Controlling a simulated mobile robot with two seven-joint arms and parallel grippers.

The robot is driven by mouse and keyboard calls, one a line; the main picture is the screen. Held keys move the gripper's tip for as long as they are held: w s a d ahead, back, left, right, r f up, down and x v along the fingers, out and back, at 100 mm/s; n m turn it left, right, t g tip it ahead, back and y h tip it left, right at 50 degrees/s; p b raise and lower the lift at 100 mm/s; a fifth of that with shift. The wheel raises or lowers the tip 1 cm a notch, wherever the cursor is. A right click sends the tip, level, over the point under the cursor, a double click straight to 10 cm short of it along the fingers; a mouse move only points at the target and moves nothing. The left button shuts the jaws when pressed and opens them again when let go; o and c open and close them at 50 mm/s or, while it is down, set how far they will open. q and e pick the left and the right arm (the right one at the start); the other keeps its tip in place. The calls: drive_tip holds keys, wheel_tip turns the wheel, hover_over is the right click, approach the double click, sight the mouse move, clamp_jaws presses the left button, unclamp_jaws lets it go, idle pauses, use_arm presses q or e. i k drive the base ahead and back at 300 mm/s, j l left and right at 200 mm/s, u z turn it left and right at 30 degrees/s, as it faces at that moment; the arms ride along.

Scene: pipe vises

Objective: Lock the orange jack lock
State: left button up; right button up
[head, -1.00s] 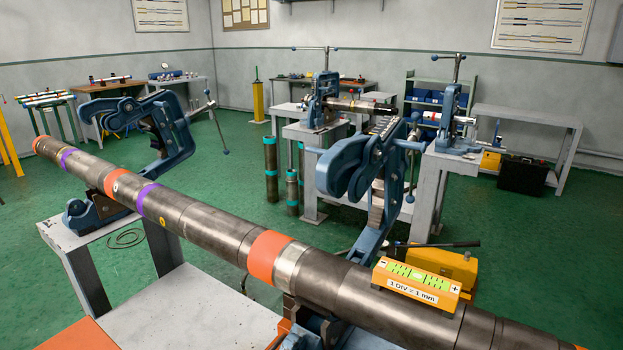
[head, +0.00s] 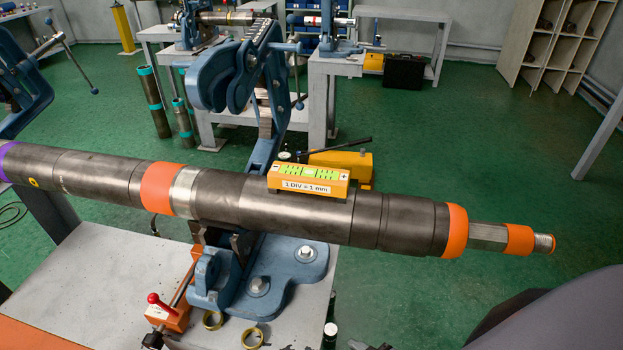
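An orange block with a red-knobbed lever (head: 168,316) sits on the bench at the foot of the near blue vise; it looks like a lock, but I cannot tell if it is locked. Its lever stands up and leans left. A metal rod runs from it up toward the vise base (head: 258,285). A yellow-orange jack-like unit (head: 343,166) with a black handle stands behind the pipe, partly hidden by the level. Neither of my grippers shows in the head view.
A long dark pipe (head: 270,200) with orange bands lies across the vise, its end overhanging to the right. An orange level (head: 308,180) rests on it. The vise's blue upper jaw (head: 215,80) is swung open. Two brass rings (head: 252,337) lie on the bench.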

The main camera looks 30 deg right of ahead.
sight(153, 299)
drive_tip(key=k+j+z, duration=0.2)
drive_tip(key=j+z, duration=0.15)
drive_tip(key=k+j+z, duration=0.45)
drive_tip(key=j+z, duration=0.2)
